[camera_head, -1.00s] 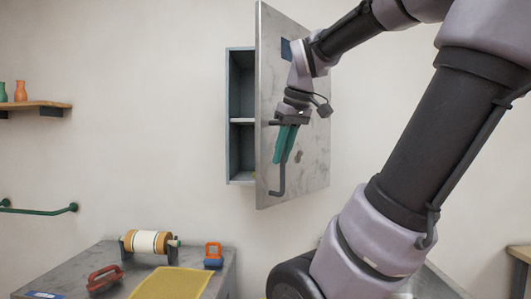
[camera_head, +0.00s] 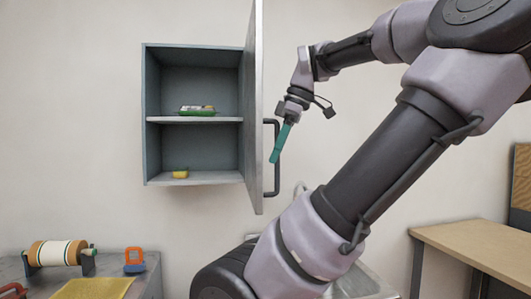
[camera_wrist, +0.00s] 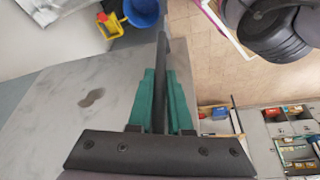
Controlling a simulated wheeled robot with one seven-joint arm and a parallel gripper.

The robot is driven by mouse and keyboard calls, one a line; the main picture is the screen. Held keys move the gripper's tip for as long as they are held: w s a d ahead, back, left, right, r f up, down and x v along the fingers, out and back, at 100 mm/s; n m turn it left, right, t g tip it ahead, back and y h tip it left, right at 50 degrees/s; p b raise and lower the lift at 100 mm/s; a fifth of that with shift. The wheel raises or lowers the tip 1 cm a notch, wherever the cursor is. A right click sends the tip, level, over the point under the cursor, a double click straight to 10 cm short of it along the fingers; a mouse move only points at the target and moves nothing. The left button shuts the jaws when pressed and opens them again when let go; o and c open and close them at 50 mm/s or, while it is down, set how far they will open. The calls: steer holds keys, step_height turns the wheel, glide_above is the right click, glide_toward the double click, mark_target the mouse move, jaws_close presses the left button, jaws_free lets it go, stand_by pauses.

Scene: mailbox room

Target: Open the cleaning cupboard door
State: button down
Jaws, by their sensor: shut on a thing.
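The wall cupboard (camera_head: 193,150) has its marbled grey door (camera_head: 254,100) swung wide open. The door shows nearly edge-on in the head view, hinged on the cupboard's right side. Its dark bar handle (camera_head: 277,185) is on the face turned to the right. My gripper (camera_head: 274,159) has green fingers and is at this handle, right of the door. In the wrist view the handle bar (camera_wrist: 161,50) runs between my two green fingers (camera_wrist: 160,80), which are shut on it. The door face (camera_wrist: 60,105) fills the left of that view.
Inside the cupboard are a green item (camera_head: 197,111) on the middle shelf and a yellow item (camera_head: 180,174) at the bottom. Below left, a counter holds a roll on a stand (camera_head: 57,253) and an orange-and-blue object (camera_head: 134,260). A wooden table (camera_head: 480,240) stands at right.

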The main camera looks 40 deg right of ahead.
steer(key=shift+d, duration=0.1)
stand_by(0.3)
steer(key=c, duration=0.8)
jaws_free()
steer(key=shift+c, duration=0.2)
steer(key=v, duration=1)
steer(key=shift+s+r, duration=0.2)
steer(key=shift+r, duration=0.15)
